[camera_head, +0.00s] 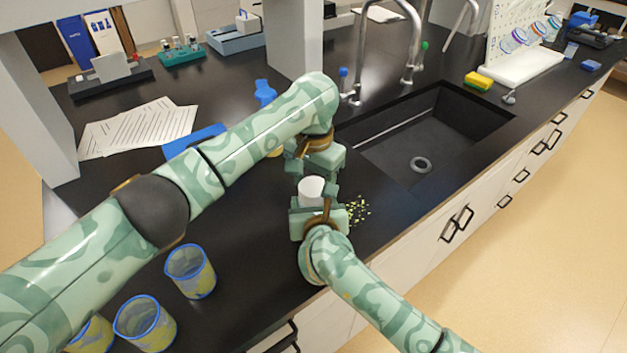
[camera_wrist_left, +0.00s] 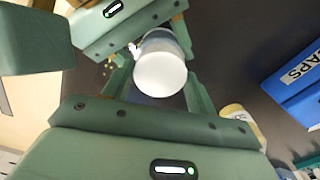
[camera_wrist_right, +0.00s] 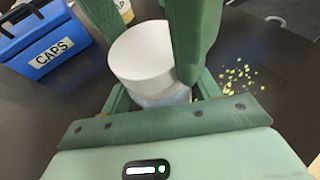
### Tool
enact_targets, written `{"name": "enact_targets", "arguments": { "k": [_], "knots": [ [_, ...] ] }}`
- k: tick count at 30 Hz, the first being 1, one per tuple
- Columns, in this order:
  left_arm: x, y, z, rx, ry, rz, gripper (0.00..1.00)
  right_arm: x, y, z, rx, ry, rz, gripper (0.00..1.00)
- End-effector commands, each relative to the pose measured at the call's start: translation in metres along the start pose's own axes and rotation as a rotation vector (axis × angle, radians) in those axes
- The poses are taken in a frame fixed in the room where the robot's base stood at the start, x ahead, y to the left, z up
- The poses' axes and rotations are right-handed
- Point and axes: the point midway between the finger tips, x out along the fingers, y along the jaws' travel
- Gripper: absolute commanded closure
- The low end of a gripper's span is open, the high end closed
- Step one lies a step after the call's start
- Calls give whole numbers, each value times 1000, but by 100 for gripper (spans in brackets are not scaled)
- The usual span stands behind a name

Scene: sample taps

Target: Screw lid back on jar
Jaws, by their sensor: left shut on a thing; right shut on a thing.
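The white lid (camera_head: 311,188) sits over the mouth of a clear bluish jar (camera_wrist_right: 165,97). The lid also shows in the left wrist view (camera_wrist_left: 161,74) and large in the right wrist view (camera_wrist_right: 140,54). My left gripper (camera_head: 320,172) reaches in from the far side, its fingers shut around the lid. My right gripper (camera_head: 318,207) comes from the near side and is shut on the jar lower down. Fingers hide most of the jar, and I cannot tell how tightly the lid sits on it.
Yellow-green bits (camera_head: 357,210) lie scattered on the dark counter just right of the jar. A blue box marked CAPS (camera_wrist_right: 45,40) stands behind the grippers. Blue-rimmed beakers (camera_head: 190,271) stand at the front left. The sink (camera_head: 425,140) opens to the right.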

Motion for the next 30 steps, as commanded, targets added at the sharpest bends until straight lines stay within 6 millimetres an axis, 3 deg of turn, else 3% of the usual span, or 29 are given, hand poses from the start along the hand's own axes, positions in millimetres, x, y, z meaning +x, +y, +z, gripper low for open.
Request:
{"name": "enact_targets", "arguments": {
  "k": [1, 3, 11, 21, 30],
  "knots": [
    [-1, 2, 0, 1, 2, 4, 34, 0, 1, 0, 0, -1, 2, 100],
    [0, 2, 0, 1, 2, 3, 21, 0, 1, 0, 0, -1, 2, 100],
    [-1, 1, 0, -1, 1, 2, 21, 0, 0, 0, 0, -1, 1, 100],
    [-40, 0, 0, -3, 2, 1, 21, 0, 0, 0, 0, -1, 0, 100],
    [-45, 0, 0, -2, 1, 1, 21, 0, 0, 0, 0, -1, 0, 100]
  ]
}}
